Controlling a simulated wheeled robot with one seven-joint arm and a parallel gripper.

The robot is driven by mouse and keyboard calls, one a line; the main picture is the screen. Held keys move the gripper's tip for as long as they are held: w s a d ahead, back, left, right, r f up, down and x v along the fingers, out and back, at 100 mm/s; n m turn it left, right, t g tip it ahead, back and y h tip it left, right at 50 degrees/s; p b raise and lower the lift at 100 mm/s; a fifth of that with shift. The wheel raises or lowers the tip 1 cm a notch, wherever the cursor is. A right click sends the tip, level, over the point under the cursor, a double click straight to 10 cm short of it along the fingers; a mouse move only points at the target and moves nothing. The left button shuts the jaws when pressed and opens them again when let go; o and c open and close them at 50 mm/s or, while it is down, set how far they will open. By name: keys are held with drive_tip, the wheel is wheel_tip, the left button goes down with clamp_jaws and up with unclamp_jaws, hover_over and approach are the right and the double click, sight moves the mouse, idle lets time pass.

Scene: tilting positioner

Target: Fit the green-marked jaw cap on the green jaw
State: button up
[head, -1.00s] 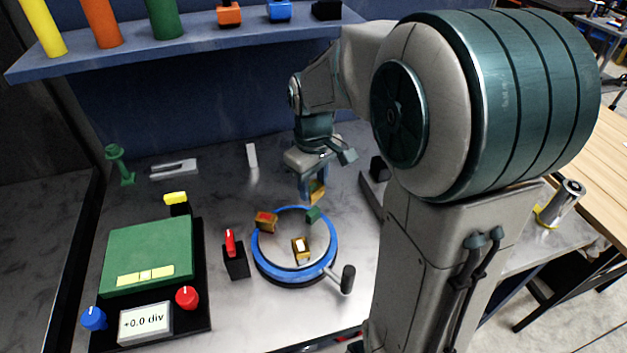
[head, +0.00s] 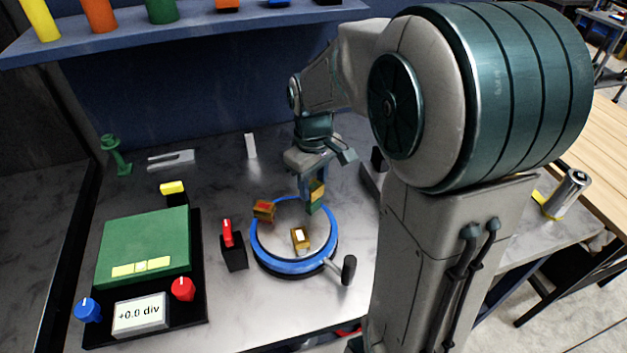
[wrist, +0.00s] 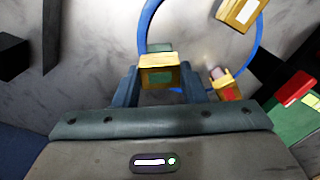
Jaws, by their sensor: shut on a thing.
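My gripper (head: 313,190) is shut on a brass-coloured jaw cap (head: 317,187). In the wrist view the cap (wrist: 160,74) shows a green mark and sits between the fingertips (wrist: 160,82). The green jaw (head: 313,209) stands at the far right of the round positioner plate, just below the held cap in the head view. In the wrist view the green jaw (wrist: 158,48) shows just beyond the cap, partly hidden by it. I cannot tell whether cap and jaw touch. The positioner (head: 262,256) has a blue rim.
A red-marked cap (head: 264,209) and a white-marked cap (head: 300,238) sit on the plate's other jaws. A black-knobbed handle (head: 348,270) sticks out at the front right. A black holder with a red lever (head: 228,235) and a green-topped control box (head: 145,245) stand left.

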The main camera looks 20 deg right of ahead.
sight(313, 186)
drive_tip(key=shift+f, duration=0.15)
drive_tip(key=shift+f+b, duration=1.1)
drive_tip(key=shift+f, duration=0.3)
drive_tip(key=o, duration=1.6)
drive_tip(key=shift+r, duration=0.1)
drive_tip(key=shift+r+p, duration=2.85)
drive_tip(key=shift+r, duration=0.7)
drive_tip(key=shift+f, duration=0.1)
